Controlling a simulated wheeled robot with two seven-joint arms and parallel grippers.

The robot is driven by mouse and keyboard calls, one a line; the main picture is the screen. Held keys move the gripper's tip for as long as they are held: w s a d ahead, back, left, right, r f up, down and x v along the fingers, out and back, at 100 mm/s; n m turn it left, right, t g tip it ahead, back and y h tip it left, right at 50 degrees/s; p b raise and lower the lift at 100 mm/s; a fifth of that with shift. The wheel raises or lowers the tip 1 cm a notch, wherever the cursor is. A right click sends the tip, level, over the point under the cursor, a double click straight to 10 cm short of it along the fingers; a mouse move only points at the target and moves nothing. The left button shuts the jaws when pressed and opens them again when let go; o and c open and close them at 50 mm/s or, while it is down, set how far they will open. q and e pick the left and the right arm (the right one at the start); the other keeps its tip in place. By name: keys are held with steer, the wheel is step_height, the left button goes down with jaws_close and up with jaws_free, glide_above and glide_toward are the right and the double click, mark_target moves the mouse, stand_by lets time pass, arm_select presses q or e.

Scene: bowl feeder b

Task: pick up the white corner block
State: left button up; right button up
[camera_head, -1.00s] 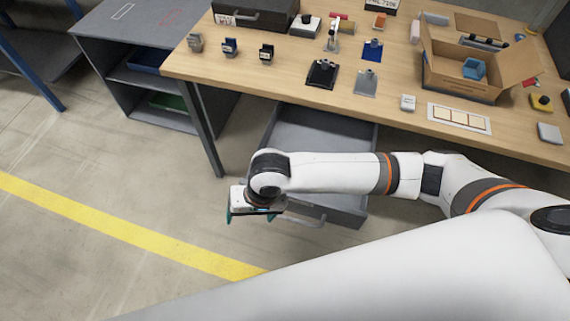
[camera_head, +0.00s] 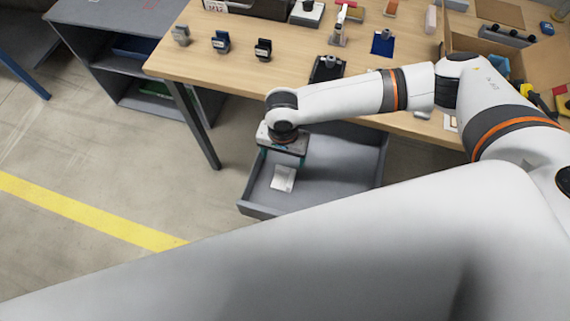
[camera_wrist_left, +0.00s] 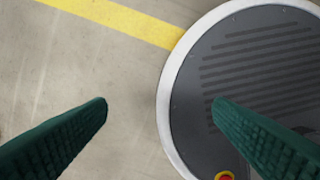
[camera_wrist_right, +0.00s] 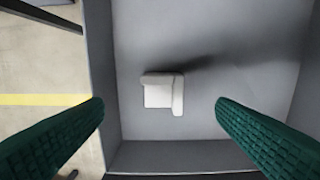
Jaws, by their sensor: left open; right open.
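The white corner block (camera_head: 283,178) lies on the floor of the open grey drawer (camera_head: 343,170). In the right wrist view the block (camera_wrist_right: 158,95) shows two raised edges, along its top and right. My right gripper (camera_head: 282,158) is over the drawer, pointing down, open and empty. In the right wrist view its green fingers (camera_wrist_right: 160,108) stand apart on either side of the block, which is below them and untouched. My left gripper (camera_wrist_left: 160,106) is open and empty above the floor and my round base; it is not visible in the head view.
The drawer walls (camera_wrist_right: 100,70) stand close around the block, with free room towards the drawer's right. The wooden workbench (camera_head: 200,62) above holds small stands, a black tool (camera_head: 327,68) and an open cardboard box (camera_head: 478,45). A grey shelf (camera_head: 125,50) stands at left.

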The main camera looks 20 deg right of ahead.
glide_above(284, 178)
step_height(284, 178, down, 5)
steer(key=shift+f, duration=0.7)
step_height(284, 178, down, 4)
steer(key=shift+s+r+p, duration=0.1)
steer(key=shift+r+p, duration=0.05)
steer(key=shift+p, duration=0.15)
steer(key=shift+f, duration=0.5)
steer(key=shift+c, duration=0.9)
arm_select(q)
steer(key=shift+s+a+r, duration=0.1)
steer(key=shift+s+r, duration=0.05)
steer(key=shift+s, duration=0.5)
steer(key=shift+s+a+r, duration=0.1)
steer(key=shift+s, duration=0.5)
arm_select(e)
steer(key=c, duration=0.9)
